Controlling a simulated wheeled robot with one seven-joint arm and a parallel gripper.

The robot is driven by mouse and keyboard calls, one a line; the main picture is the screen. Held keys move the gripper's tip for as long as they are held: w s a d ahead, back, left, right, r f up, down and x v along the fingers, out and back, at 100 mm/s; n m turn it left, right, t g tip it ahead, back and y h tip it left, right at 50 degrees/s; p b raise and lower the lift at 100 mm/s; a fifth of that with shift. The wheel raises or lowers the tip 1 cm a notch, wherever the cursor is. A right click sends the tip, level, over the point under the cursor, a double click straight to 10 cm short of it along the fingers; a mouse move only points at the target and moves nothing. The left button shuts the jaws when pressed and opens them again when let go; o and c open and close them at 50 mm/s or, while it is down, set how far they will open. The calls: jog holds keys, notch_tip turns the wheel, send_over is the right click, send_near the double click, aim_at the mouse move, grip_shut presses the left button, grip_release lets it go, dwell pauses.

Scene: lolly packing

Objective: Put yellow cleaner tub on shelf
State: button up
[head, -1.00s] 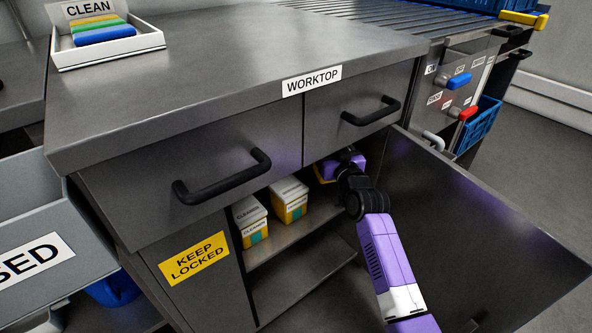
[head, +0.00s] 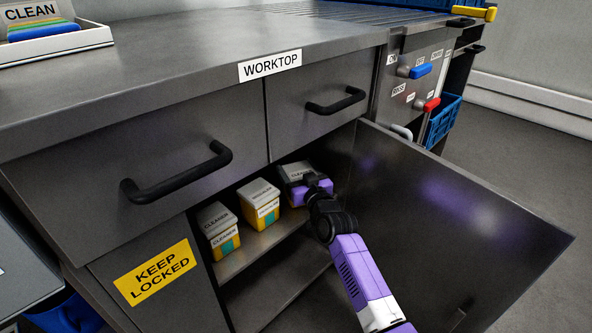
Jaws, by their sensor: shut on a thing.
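A yellow cleaner tub with a grey lid (head: 295,169) is inside the open cupboard, at the right end of a row of tubs. My gripper (head: 307,187) is shut on it from the front right and hides part of its front. The tub stands over the upper shelf (head: 262,241). Whether its base touches the shelf is hard to tell. Two similar tubs, a left one (head: 221,232) and a middle one (head: 262,204), stand upright on that shelf to the left, apart from the held tub.
The open cupboard door (head: 450,220) stands close on the right of my arm. Drawers with black handles (head: 177,172) and the worktop (head: 180,85) overhang the opening. A lower shelf (head: 285,287) looks empty. A "KEEP LOCKED" panel (head: 155,272) bounds the left.

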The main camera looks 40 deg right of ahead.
jog(key=o, duration=1.4)
jog(key=shift+r, duration=0.1)
jog(key=p+v, duration=0.1)
jog(key=v, duration=1.1)
